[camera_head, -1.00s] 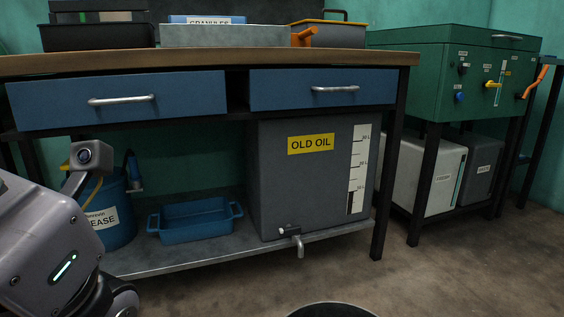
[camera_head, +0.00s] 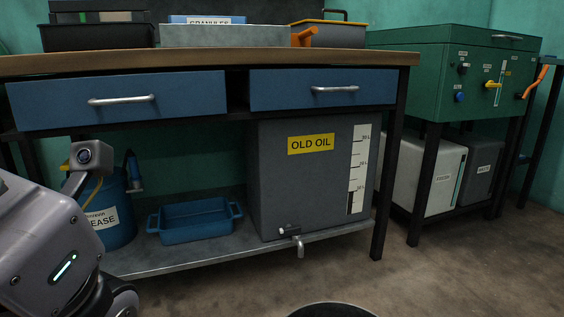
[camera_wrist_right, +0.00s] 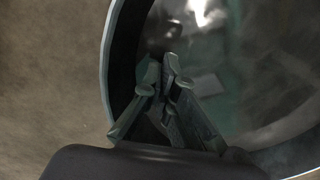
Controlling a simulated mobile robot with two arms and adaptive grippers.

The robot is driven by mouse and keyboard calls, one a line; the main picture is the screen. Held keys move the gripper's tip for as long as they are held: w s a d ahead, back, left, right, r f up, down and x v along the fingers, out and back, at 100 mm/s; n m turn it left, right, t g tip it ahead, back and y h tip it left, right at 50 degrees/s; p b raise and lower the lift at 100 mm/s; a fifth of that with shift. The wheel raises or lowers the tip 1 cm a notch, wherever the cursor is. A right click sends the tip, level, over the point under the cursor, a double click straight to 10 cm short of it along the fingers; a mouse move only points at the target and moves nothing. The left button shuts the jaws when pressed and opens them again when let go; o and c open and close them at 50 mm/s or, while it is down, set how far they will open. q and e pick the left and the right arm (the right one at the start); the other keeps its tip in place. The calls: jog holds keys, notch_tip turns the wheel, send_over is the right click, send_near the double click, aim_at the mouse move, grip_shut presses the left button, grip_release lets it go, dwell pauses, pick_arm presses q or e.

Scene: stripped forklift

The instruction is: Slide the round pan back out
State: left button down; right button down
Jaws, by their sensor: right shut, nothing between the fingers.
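The round pan (camera_head: 334,312) shows only as a dark arc with a pale rim at the bottom edge of the head view, on the floor in front of the bench. In the right wrist view the pan's rim (camera_wrist_right: 106,60) curves down the left of the picture, and its shiny, dark inside shows blurred reflections. My right gripper (camera_wrist_right: 166,75) is shut and empty, over the pan's inside near that rim. I cannot tell whether its fingers touch the pan. Part of my left arm is at the left of the head view; its fingers are out of sight.
The grey OLD OIL tank (camera_head: 311,190) with a tap (camera_head: 298,243) stands on the bench's lower shelf (camera_head: 190,259), beside a blue tray (camera_head: 195,221) and a blue grease drum (camera_head: 118,228). A table leg (camera_head: 389,190) stands right of the tank. Floor (camera_head: 460,270) is clear at right.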

jog(key=shift+s+a+r+p, duration=0.1)
jog(key=shift+s+a+p, duration=0.05)
jog(key=shift+s+p, duration=0.9)
jog(key=shift+s+a+p, duration=0.15)
jog(key=shift+s+p, duration=0.3)
jog(key=shift+s, duration=0.65)
jog(key=shift+s+a+p, duration=0.1)
jog(key=shift+s+p, duration=0.3)
jog(key=shift+s, duration=0.7)
jog(key=shift+w+f+b, duration=0.3)
jog(key=shift+f, duration=0.05)
jog(key=shift+w+d+r+b, duration=0.1)
jog(key=shift+w+b, duration=0.1)
jog(key=shift+w, duration=0.35)
jog(key=shift+w+d+b, duration=0.1)
jog(key=shift+w+b, duration=0.05)
jog(key=shift+w, duration=0.35)
jog(key=shift+w+r, duration=0.1)
jog(key=shift+w, duration=0.2)
jog(key=shift+r, duration=0.1)
